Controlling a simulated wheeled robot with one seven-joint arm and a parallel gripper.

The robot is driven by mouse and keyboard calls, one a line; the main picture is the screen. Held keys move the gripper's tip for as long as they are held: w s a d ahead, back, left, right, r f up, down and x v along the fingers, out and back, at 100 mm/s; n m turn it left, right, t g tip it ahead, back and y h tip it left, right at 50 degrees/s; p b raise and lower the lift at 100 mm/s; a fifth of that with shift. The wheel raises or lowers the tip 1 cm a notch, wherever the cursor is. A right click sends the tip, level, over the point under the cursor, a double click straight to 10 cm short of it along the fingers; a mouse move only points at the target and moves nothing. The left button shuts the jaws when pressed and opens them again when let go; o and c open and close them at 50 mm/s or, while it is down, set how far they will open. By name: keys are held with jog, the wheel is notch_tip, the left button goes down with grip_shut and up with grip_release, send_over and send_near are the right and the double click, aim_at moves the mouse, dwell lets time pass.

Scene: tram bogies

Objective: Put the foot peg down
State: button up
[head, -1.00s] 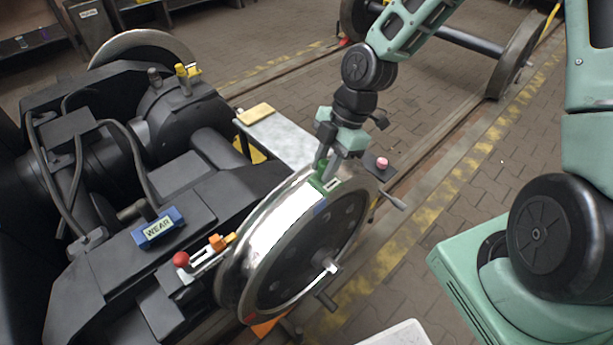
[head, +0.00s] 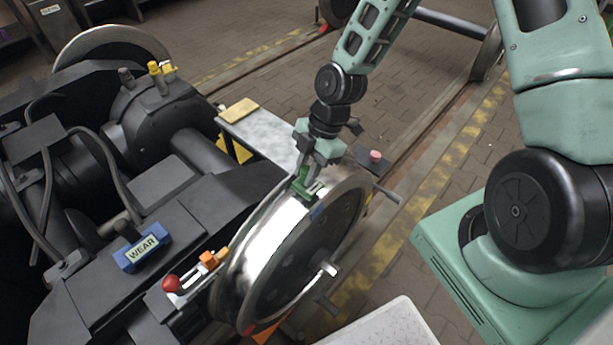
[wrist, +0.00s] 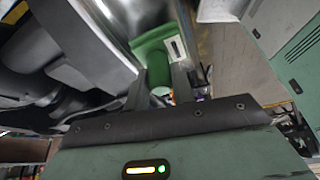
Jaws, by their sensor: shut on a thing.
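A green foot peg (head: 303,190) with a pale label plate is at the upper rim of the shiny wheel (head: 270,240). My gripper (head: 306,174) is shut on it from above. In the wrist view my gripper's two dark fingers (wrist: 160,88) are on either side of the round green stem of the foot peg (wrist: 156,66). Its wider green block with the label lies beyond, close against bright metal. I cannot tell whether the underside touches the wheel tread; that face is hidden.
A grey side table (head: 262,140) with a tan pad (head: 239,111) stands behind the wheel. A small dark plate with a pink knob (head: 375,155) is right of my gripper. A blue WEAR block (head: 142,252) and a red-knobbed lever (head: 172,284) are at left.

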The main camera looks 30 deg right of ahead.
notch_tip(320, 180, down, 2)
jog(key=shift+f, duration=0.15)
jog(key=o, duration=1)
jog(key=shift+c, duration=0.2)
